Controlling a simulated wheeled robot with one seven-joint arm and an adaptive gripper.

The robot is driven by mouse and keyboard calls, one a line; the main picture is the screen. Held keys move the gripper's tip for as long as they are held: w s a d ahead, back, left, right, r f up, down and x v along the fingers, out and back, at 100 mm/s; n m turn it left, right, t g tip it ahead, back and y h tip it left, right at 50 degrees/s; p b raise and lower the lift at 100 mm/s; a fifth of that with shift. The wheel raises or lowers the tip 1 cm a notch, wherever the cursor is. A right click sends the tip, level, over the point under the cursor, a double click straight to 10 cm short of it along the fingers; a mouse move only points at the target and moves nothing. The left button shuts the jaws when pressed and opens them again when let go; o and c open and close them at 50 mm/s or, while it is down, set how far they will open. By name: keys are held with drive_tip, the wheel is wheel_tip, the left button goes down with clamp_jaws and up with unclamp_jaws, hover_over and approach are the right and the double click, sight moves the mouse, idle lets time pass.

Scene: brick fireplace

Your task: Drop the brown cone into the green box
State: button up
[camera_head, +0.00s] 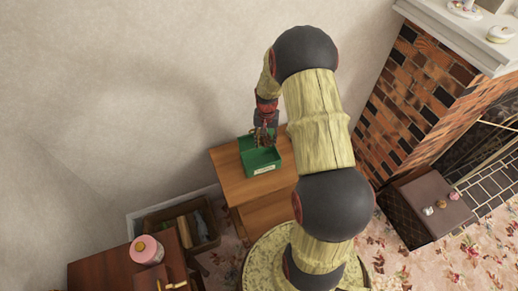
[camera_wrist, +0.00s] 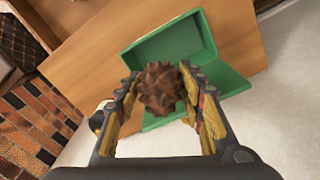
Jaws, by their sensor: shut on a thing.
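The brown cone (camera_wrist: 161,88) is a knobbly, scaly thing held between the two fingers of my gripper (camera_wrist: 160,100). In the wrist view it hangs in front of the open green box (camera_wrist: 205,35), covering part of it. In the head view my gripper (camera_head: 264,134) points down over the back part of the green box (camera_head: 264,168). The cone shows there only as a small dark brown patch. My gripper is shut on the cone. How high it is above the box floor I cannot tell.
The green box stands on a small wooden table (camera_head: 228,169) against the wall. A crate (camera_head: 203,240) and a pink jar (camera_head: 146,250) on a dark table are at lower left. A brick fireplace (camera_head: 425,85) and a brown chest (camera_head: 422,198) are at right.

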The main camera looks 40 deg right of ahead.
drive_tip(key=shift+w+r, duration=0.3)
drive_tip(key=shift+w, duration=0.3)
drive_tip(key=shift+f, duration=0.1)
wheel_tip(320, 180, down, 6)
drive_tip(key=b, duration=0.4)
drive_tip(key=shift+r, duration=0.2)
drive_tip(key=o, duration=1)
wheel_tip(320, 180, up, 12)
drive_tip(key=shift+f, duration=0.1)
